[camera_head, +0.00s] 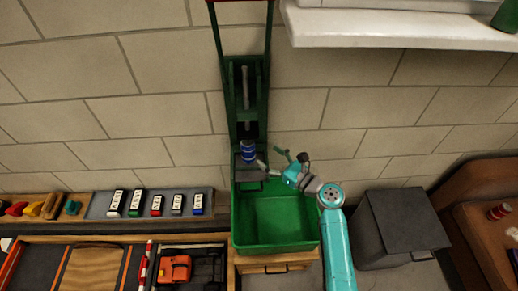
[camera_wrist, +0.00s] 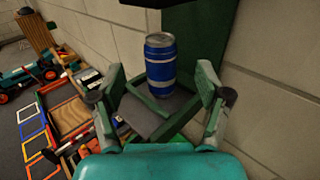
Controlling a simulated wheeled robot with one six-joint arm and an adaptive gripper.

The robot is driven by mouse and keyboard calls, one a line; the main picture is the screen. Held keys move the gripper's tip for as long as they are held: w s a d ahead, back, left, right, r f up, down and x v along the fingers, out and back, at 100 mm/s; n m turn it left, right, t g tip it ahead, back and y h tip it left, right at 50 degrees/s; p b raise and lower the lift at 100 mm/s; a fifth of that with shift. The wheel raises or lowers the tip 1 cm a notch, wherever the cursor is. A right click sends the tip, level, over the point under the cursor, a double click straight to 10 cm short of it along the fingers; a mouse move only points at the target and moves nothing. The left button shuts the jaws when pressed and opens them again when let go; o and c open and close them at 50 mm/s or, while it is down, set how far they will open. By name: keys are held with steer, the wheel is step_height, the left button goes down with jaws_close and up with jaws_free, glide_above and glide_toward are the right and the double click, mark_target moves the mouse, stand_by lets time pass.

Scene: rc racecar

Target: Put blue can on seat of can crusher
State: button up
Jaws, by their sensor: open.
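The blue can (camera_head: 248,150) stands upright at the lower end of the tall green can crusher (camera_head: 232,100) on the wall. In the wrist view the blue can (camera_wrist: 160,68) has a silver top and rests on the dark grey seat (camera_wrist: 160,124) of the crusher, edged by green bars. My gripper (camera_head: 262,166) is just to the right of the can in the head view. In the wrist view my gripper (camera_wrist: 166,98) is open, with its fingers spread to the left and right of the can and apart from it. Nothing is held.
A green bin (camera_head: 243,228) stands below the crusher. A shelf with several small labelled boxes (camera_head: 156,205) is at left. A dark grey container (camera_head: 400,225) stands at right, and a white ledge (camera_head: 400,25) juts out at upper right.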

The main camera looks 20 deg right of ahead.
steer(key=shift+v, duration=1.15)
steer(key=s+a+f+n+g+h, duration=0.15)
steer(key=s+f+n+h, duration=0.35)
steer(key=s, duration=0.6)
steer(key=s+a+f+n+g+h, duration=0.1)
steer(key=s+a+f+n+h, duration=0.15)
steer(key=s+f+n, duration=0.65)
steer(key=s+r+n, duration=0.8)
steer(key=s+r, duration=0.1)
steer(key=s, duration=0.2)
steer(key=s+a+r+n+t, duration=0.1)
steer(key=s+r+n, duration=0.7)
steer(key=s, duration=0.4)
steer(key=shift+a+r+n+h, duration=0.2)
steer(key=shift+r+n+h, duration=0.15)
steer(key=shift+r, duration=0.1)
